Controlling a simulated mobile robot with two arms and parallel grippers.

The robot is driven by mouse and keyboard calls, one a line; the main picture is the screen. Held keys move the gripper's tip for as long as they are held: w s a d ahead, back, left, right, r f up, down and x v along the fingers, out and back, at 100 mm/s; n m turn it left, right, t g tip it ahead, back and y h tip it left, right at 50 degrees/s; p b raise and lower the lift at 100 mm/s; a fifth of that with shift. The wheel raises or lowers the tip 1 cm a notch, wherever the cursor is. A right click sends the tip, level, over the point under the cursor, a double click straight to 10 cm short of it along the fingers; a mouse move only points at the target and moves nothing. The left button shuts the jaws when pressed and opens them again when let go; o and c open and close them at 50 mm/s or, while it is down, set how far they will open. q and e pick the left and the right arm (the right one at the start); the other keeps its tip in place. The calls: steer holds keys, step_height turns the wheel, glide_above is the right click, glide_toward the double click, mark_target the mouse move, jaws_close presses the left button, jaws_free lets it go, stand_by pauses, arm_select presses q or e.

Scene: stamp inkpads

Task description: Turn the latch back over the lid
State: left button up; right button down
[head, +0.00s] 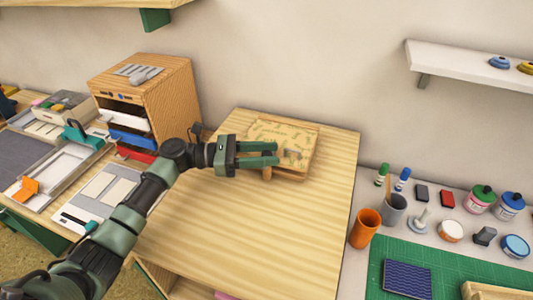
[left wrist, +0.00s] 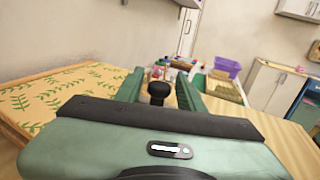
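A shallow wooden box with a leaf-patterned lid (head: 262,131) sits on the light wooden cabinet top. The lid also shows at the left of the left wrist view (left wrist: 60,90). A small wooden piece (head: 267,173) stands at its near edge; I cannot tell if it is part of the latch. My left gripper (head: 277,154) reaches in over the lid's near part with its two green fingers apart. In the left wrist view a dark round knob (left wrist: 158,90) shows between the fingers, with gaps beside it. A small grey-brown piece (head: 293,154) shows by the fingertips. My right gripper is out of view.
The cabinet top (head: 200,235) is clear in front of the box. A wooden drawer unit (head: 165,90) stands at the left. An orange cup (head: 364,229), ink jars and a green mat (head: 450,270) lie on the right counter. A wall shelf (head: 460,62) is above.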

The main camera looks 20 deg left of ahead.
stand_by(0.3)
arm_select(q)
steer(key=shift+s+a, duration=0.1)
steer(key=shift+a, duration=0.2)
steer(key=b+v, duration=0.2)
steer(key=v, duration=0.5)
steer(key=shift+a, duration=0.1)
